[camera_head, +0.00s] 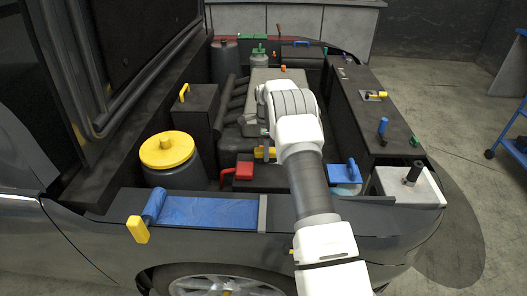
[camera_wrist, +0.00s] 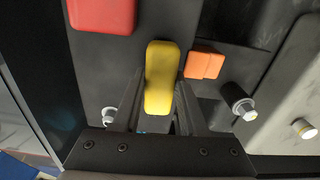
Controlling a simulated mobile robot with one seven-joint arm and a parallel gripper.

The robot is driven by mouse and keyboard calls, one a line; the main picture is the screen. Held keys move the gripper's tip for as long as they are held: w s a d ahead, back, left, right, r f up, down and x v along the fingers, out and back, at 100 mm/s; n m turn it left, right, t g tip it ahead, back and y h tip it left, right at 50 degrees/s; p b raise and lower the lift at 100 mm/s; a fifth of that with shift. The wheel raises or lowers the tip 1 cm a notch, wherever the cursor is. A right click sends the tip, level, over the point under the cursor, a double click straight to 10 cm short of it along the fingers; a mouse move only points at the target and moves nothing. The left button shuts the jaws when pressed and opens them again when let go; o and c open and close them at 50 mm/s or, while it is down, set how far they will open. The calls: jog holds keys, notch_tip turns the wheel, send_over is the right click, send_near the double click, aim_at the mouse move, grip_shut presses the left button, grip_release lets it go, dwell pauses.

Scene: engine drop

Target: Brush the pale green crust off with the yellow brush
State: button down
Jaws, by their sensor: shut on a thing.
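My gripper (camera_wrist: 158,105) is shut on a yellow block-like piece, which looks like the handle of the yellow brush (camera_wrist: 162,75). In the head view the yellow brush (camera_head: 265,153) shows as a small patch under my arm, beside the red cover (camera_head: 238,172). The red cover (camera_wrist: 100,14) is at the upper left in the wrist view, apart from the brush. The brush's bristles are hidden in both views. I cannot make out the pale green crust; my arm covers part of the engine bay.
An orange block (camera_wrist: 204,64) and a metal bolt (camera_wrist: 241,105) lie right of the brush. A yellow-capped reservoir (camera_head: 167,150) stands left in the bay. A blue cloth (camera_head: 208,212) lies on the front edge. A blue-handled item (camera_head: 347,172) is right of my arm.

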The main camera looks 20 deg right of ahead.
jog(key=shift+s+d+f, duration=0.1)
jog(key=shift+s+d, duration=0.15)
jog(key=shift+d, duration=0.35)
jog(key=shift+s+d, duration=0.25)
jog(key=shift+d, duration=0.3)
jog(key=shift+s+d+f, duration=0.1)
jog(key=shift+s+d, duration=0.15)
jog(key=shift+d, duration=0.35)
jog(key=shift+s+d+r+b, duration=0.15)
jog(key=shift+s+d, duration=0.2)
jog(key=shift+d, duration=0.4)
jog(key=shift+s+d+f+b, duration=0.1)
jog(key=shift+s+d, duration=0.2)
jog(key=shift+d, duration=0.45)
jog(key=shift+s+d+r+b, duration=0.15)
jog(key=shift+s+d, duration=0.2)
jog(key=shift+d, duration=0.4)
jog(key=shift+f, duration=0.1)
jog(key=shift+w+a, duration=0.1)
jog(key=shift+w+a, duration=0.6)
jog(key=shift+a, duration=0.9)
jog(key=shift+w+a, duration=0.6)
jog(key=shift+a, duration=0.85)
jog(key=shift+w+a, duration=0.6)
jog(key=shift+a, duration=0.9)
jog(key=shift+d, duration=0.1)
